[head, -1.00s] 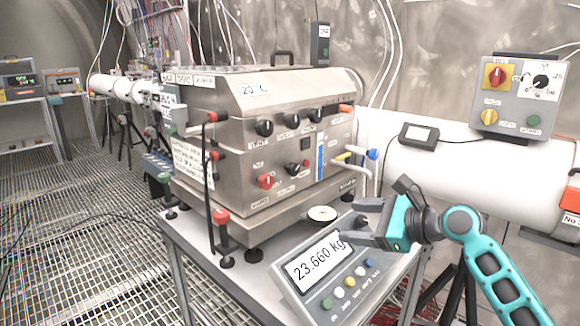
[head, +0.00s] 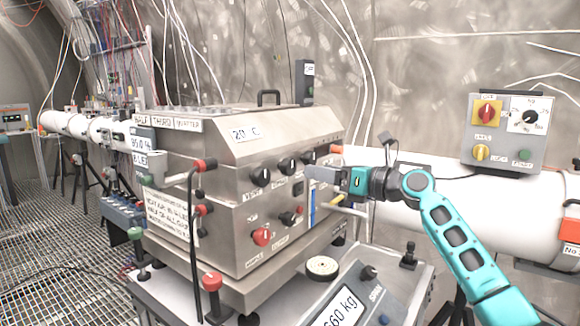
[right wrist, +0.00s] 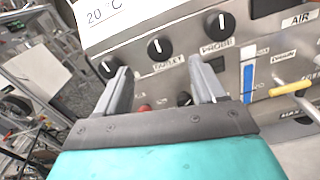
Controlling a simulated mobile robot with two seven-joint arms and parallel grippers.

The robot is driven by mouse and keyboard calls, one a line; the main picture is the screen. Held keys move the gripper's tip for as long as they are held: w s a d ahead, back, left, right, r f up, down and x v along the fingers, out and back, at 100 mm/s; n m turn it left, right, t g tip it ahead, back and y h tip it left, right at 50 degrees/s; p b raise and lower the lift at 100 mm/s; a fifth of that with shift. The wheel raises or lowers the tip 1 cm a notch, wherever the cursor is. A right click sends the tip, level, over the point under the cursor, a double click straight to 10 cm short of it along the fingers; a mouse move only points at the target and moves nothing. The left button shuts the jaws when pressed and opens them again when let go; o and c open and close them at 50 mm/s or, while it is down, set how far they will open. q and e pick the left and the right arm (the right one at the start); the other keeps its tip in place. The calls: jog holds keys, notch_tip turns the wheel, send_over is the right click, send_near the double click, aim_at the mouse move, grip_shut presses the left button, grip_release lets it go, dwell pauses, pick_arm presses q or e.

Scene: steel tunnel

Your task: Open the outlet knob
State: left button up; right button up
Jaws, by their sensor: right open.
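The steel bath unit (head: 215,215) carries several knobs on its front panel; I cannot read a label saying outlet. A row of black knobs (head: 289,165) runs along the upper panel. A red knob (head: 262,236) and a black knob with red (head: 289,218) sit lower. A yellow lever (head: 338,199) marked drain shows at the right, and more clearly in the right wrist view (right wrist: 291,88). My right gripper (head: 315,174) is open and empty in front of the panel's right part. In the right wrist view its fingers (right wrist: 163,82) frame the lower panel. My left gripper is out of view.
A scale (head: 385,290) stands on the table in front, below my right arm. A grey control box (head: 502,130) hangs at the right by a white pipe (head: 440,195). Red-capped posts (head: 212,282) stand at the table's front left. Open grating floor lies left.

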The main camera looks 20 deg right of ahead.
aim_at(292, 167)
jog(key=x, duration=0.8)
jog(key=shift+w+a, duration=0.1)
jog(key=shift+a, duration=0.05)
jog(key=shift+w+a, duration=0.2)
jog(key=shift+w, duration=0.05)
jog(key=shift+c, duration=0.3)
jog(key=c, duration=0.9)
jog(key=shift+c, duration=0.2)
